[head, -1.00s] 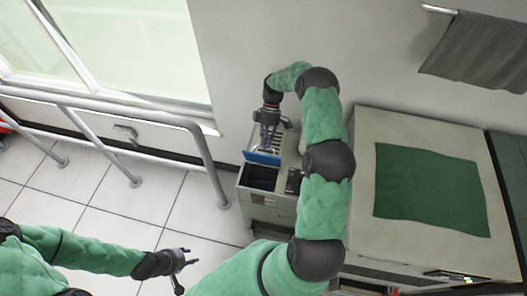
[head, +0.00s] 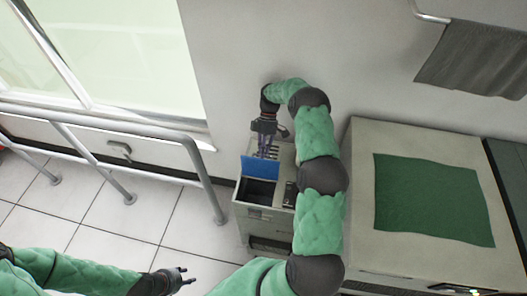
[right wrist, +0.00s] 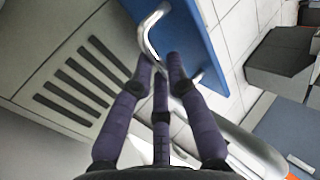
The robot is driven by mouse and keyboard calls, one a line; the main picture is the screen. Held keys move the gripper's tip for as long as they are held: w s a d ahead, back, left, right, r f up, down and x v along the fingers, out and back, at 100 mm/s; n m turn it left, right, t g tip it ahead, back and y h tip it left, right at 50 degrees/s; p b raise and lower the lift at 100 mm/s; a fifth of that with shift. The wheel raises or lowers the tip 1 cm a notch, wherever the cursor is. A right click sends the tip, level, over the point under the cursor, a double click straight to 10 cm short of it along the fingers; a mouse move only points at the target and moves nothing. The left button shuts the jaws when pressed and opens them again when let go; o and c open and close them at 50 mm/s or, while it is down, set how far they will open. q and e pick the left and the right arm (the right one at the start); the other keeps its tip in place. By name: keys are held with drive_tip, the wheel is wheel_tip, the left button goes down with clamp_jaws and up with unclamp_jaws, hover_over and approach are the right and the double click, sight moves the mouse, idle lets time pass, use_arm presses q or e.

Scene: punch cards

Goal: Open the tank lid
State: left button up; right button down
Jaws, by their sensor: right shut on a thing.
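The tank (head: 242,212) is a grey box against the wall with a dark opening (head: 259,190). Its blue lid (head: 261,168) is raised and tilted up at the back of the opening. The lid (right wrist: 195,30) also shows in the right wrist view, with a curved metal handle (right wrist: 147,32). My right gripper (head: 266,150) is behind the lid, and in the right wrist view its purple fingers (right wrist: 163,66) are closed around the handle's end. My left gripper (head: 184,276) is open and empty, low over the floor, away from the tank.
A large beige cabinet (head: 362,165) with a green cloth (head: 430,200) on top stands to the right. A metal railing (head: 205,178) runs close by on the tank's left. A grey towel (head: 475,65) hangs on the wall. Tiled floor (head: 120,210) is free in front of the railing.

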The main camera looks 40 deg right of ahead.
drive_tip(key=c, duration=1.4)
unclamp_jaws()
drive_tip(key=shift+x, duration=0.85)
drive_tip(key=shift+o, duration=0.9)
drive_tip(key=shift+d+r, duration=0.1)
drive_tip(key=shift+d, duration=0.05)
drive_tip(key=shift+w+r, duration=0.1)
drive_tip(key=shift+r, duration=0.15)
wheel_tip(320, 180, up, 10)
